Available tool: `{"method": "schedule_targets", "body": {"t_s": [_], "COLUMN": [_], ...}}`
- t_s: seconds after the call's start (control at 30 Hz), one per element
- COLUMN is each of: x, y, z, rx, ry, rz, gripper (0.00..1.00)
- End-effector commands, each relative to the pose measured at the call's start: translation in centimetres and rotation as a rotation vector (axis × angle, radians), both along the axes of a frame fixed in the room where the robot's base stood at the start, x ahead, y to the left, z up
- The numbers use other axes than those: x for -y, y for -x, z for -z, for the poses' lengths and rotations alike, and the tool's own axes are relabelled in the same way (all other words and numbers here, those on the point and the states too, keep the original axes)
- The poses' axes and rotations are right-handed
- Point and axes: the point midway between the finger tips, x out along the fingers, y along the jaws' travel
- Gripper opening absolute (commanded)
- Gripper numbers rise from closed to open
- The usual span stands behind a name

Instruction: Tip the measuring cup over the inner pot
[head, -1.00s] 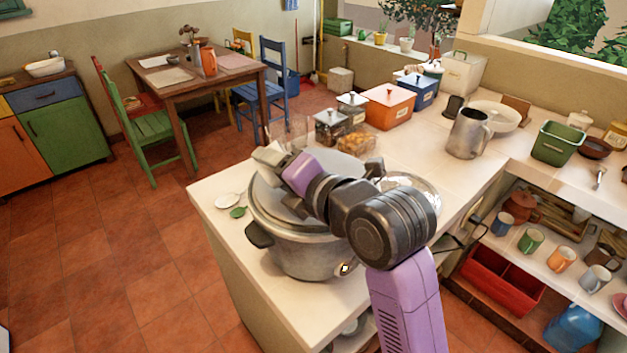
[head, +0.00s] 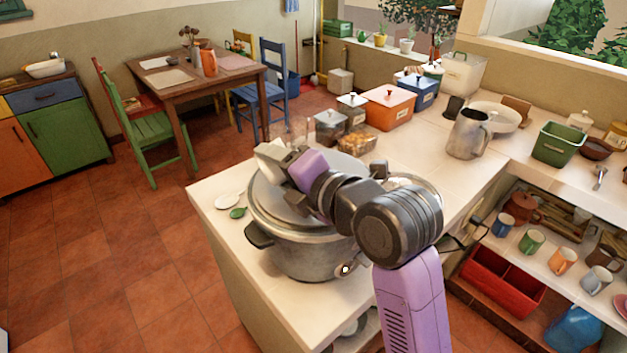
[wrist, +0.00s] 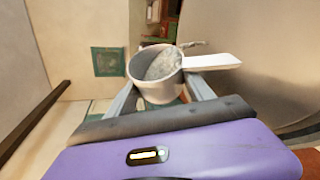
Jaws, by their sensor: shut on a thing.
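A white measuring cup (wrist: 155,75) with a flat white handle (wrist: 212,62) is in the wrist view, with pale grainy contents inside. My gripper (wrist: 160,98) is shut on the cup, one finger on each side. In the head view my gripper (head: 272,158) is above the far left part of the large grey metal cooker (head: 305,250). The inner pot (head: 270,203) shows as a grey rim and wall inside the cooker, partly hidden by my arm. Whether any contents have fallen into it cannot be seen.
A white spoon (head: 228,201) and a green spoon (head: 238,212) lie left of the cooker. A metal pitcher (head: 468,135) stands further right. The counter between is mostly clear.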

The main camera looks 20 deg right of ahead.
Motion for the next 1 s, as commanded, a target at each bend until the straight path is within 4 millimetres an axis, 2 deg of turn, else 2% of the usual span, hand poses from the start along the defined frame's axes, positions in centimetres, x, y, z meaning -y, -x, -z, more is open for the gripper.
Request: {"method": "schedule_targets", "body": {"t_s": [1.0], "x": [0.47], "y": [0.01], "z": [-0.43], "rx": [0.004], "ry": [-0.097], "rz": [0.001], "gripper": [0.11]}}
